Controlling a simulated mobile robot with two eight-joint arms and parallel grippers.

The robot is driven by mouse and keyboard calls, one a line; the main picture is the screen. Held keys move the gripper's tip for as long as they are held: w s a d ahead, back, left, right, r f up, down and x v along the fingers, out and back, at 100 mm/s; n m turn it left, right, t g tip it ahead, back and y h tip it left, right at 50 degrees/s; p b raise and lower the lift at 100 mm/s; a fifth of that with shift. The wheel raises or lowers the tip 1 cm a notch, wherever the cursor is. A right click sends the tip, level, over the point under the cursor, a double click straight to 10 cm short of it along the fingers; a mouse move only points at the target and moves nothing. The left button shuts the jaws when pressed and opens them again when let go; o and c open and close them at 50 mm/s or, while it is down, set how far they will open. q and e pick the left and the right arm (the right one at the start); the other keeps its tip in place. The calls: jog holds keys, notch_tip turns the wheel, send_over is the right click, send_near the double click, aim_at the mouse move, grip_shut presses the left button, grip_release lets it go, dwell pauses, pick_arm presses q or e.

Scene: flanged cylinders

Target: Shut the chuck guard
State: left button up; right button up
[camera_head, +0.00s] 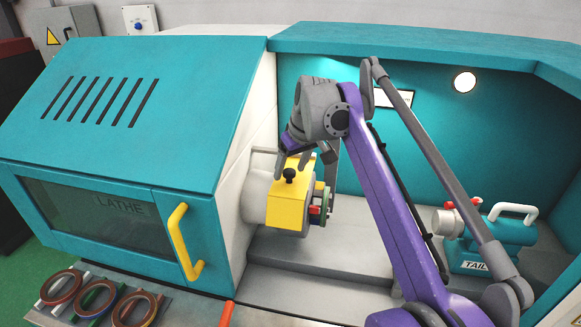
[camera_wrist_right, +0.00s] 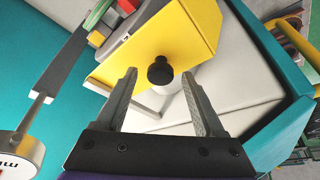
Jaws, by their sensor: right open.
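The chuck guard (camera_head: 287,207) is a yellow boxy cover at the lathe's spindle, with a black knob (camera_head: 289,175) on it. The chuck (camera_head: 319,203), with red and green parts, shows at the guard's right side. My right gripper (camera_head: 307,160) is at the guard's upper side, close to the knob. In the right wrist view the guard (camera_wrist_right: 197,38) fills the top middle, and the knob (camera_wrist_right: 160,71) lies between the open fingers of my right gripper (camera_wrist_right: 160,78), with gaps on both sides. My left gripper is not in view.
The teal lathe housing (camera_head: 140,95) with a yellow door handle (camera_head: 183,240) stands at left. The tailstock (camera_head: 490,237) is at right inside the bay. Several coloured rings (camera_head: 136,308) lie on a tray at front left. The grey bed (camera_head: 310,275) before the guard is clear.

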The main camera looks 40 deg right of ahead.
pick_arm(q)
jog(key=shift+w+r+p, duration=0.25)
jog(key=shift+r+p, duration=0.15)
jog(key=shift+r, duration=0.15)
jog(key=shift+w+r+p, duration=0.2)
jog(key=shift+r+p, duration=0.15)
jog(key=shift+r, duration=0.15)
pick_arm(e)
jog(key=v, duration=1)
jog(key=shift+r, duration=0.4)
jog(key=shift+s+a+f, duration=0.1)
jog(key=shift+s, duration=0.1)
